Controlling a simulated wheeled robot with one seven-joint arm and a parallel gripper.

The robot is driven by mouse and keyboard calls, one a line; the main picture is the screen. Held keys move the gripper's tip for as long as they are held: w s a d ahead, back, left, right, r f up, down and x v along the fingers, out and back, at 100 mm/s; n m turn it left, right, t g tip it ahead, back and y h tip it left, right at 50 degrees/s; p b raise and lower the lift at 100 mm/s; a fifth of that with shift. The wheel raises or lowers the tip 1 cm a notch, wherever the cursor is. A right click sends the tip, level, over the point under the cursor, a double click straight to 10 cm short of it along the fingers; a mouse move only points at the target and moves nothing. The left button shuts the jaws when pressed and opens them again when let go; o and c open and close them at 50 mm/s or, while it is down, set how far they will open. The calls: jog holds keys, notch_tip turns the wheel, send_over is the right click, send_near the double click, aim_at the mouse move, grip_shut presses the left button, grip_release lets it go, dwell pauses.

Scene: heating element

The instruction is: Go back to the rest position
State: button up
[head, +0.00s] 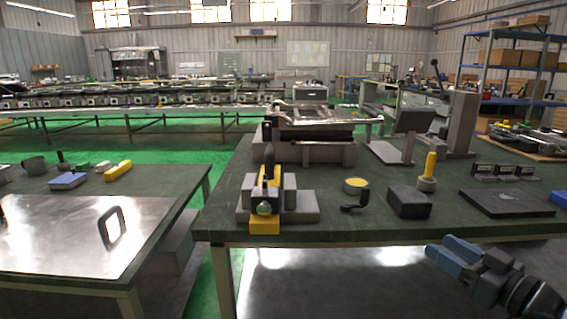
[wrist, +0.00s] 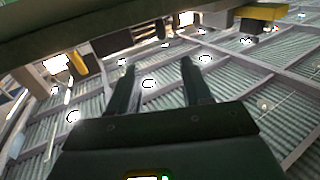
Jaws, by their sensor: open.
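My gripper (wrist: 158,65) shows in the wrist view with its two dark fingers apart and nothing between them. In the head view my arm reaches in at the bottom right, in front of the right workbench (head: 340,222) and its front edge. The exact pose of the fingertips is hard to tell there. The wrist view shows corrugated panels with bright round lamps behind the fingers and a dark green edge across the top.
The right workbench carries a grey and yellow fixture (head: 290,205), a dark block (head: 408,202), a yellow-handled tool (head: 429,170), a black plate (head: 505,203) and a metal-framed unit (head: 315,118). A left table (head: 160,200) holds a shiny metal sheet (head: 60,235). Green floor lies between.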

jog(key=s+a+f+m+g+h, duration=0.1)
jog(key=s+a+f+m+h, duration=0.15)
jog(key=s+f, duration=0.6)
jog(key=s+a+f+m+g+h, duration=0.1)
jog(key=s+f+m+h, duration=0.25)
jog(key=s+f, duration=0.55)
jog(key=s+a+h, duration=0.2)
jog(key=s, duration=0.8)
jog(key=w+a+r+v, duration=0.1)
jog(key=a+r+v, duration=0.1)
jog(key=v, duration=0.8)
jog(key=a+r+v, duration=0.1)
jog(key=a+v, duration=0.1)
jog(key=v, duration=0.9)
notch_tip(320, 180, up, 14)
jog(key=p, duration=1.3)
jog(key=shift+d+f+n+t, duration=0.2)
jog(key=shift+f+n+t, duration=0.05)
jog(key=shift+n+t, duration=0.15)
